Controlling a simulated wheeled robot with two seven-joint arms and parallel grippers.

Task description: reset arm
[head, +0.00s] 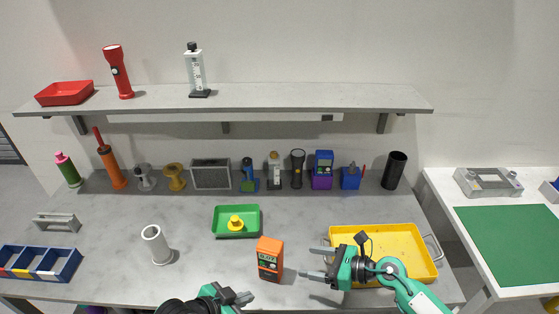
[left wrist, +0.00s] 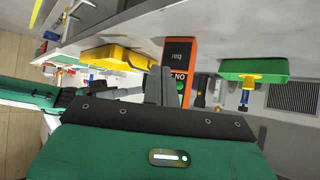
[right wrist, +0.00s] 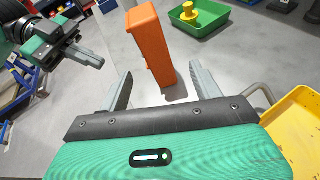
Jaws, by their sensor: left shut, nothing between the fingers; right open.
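My left gripper (head: 244,298) is low at the front edge of the bench in the head view, shut and empty. Its closed fingers show in the left wrist view (left wrist: 160,85). My right gripper (head: 308,262) is open and empty, its fingers pointing left, just right of the orange meter (head: 270,258). In the right wrist view the meter (right wrist: 150,48) stands upright beyond the two spread fingers (right wrist: 161,92), not gripped. My left gripper also shows at the upper left there (right wrist: 88,55).
My right forearm passes over the yellow tray (head: 410,245). A green tray (head: 250,212) holding a yellow part (head: 235,223) lies behind the meter. A white cylinder (head: 155,243) and blue bin (head: 62,266) stand left. Several items line the back beneath the shelf (head: 260,98).

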